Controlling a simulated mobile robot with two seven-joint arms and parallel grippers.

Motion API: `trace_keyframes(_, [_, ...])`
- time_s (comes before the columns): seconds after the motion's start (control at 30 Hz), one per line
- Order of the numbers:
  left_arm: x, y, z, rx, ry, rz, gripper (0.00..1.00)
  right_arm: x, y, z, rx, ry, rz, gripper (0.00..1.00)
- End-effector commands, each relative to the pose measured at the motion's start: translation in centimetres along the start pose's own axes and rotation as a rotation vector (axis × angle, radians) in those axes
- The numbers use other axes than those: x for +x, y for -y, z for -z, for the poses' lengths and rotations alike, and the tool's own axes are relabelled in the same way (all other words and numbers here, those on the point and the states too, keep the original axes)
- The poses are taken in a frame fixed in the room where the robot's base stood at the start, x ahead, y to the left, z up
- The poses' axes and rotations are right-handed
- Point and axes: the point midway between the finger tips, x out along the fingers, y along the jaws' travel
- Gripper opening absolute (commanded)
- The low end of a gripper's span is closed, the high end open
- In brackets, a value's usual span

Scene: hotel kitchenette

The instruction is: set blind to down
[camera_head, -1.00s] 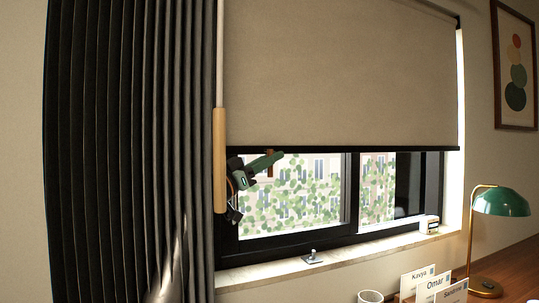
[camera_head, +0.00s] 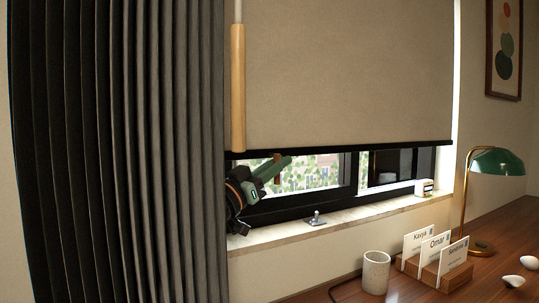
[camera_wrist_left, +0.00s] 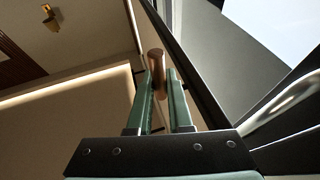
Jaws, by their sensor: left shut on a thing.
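The beige roller blind (camera_head: 345,75) covers most of the window, with its dark bottom bar (camera_head: 400,146) a short way above the sill. A strip of window glass (camera_head: 312,177) shows below the bar. My left gripper (camera_head: 281,164) is at the left end of this strip, just under the bar. It is shut on a small brown pull (camera_head: 277,170). In the left wrist view the pull (camera_wrist_left: 155,62) stands between the green fingers of my left gripper (camera_wrist_left: 161,82). My right gripper is not in view.
A dark curtain (camera_head: 120,150) hangs at the left, with a wooden wand (camera_head: 238,90) beside it. The sill (camera_head: 350,216) holds a metal latch (camera_head: 317,218) and a small white box (camera_head: 424,188). A cup (camera_head: 375,272), name cards (camera_head: 435,248) and a green lamp (camera_head: 500,162) stand on the desk.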

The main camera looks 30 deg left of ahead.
Motion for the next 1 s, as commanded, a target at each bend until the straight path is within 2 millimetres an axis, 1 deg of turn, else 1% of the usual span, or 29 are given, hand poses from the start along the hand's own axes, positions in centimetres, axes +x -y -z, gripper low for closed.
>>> trace_keyframes(0.03, [-0.4, 0.1, -1.1, 0.0, 0.003, 0.003, 0.0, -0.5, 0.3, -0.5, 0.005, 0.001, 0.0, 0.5])
trace_keyframes(0.17, [-1.2, 0.1, -2.9, 0.001, 0.003, 0.003, 0.0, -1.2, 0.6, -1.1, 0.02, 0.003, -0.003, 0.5])
trace_keyframes(0.27, [-1.9, 0.1, -4.7, 0.001, 0.004, 0.003, 0.0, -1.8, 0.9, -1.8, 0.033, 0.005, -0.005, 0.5])
trace_keyframes(0.4, [-3.1, 0.1, -7.5, 0.001, 0.003, 0.002, 0.0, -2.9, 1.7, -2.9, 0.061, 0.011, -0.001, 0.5])
trace_keyframes(0.5, [-3.7, 0.1, -9.0, 0.002, 0.002, 0.002, 0.0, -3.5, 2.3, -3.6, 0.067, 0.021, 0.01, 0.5])
trace_keyframes(0.7, [-4.4, 0.1, -10.7, 0.0, -0.001, 0.002, 0.0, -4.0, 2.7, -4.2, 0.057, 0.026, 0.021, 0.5])
trace_keyframes(1.0, [-4.6, 0.0, -11.2, -0.001, 0.002, 0.0, 0.0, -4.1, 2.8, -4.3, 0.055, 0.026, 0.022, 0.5])
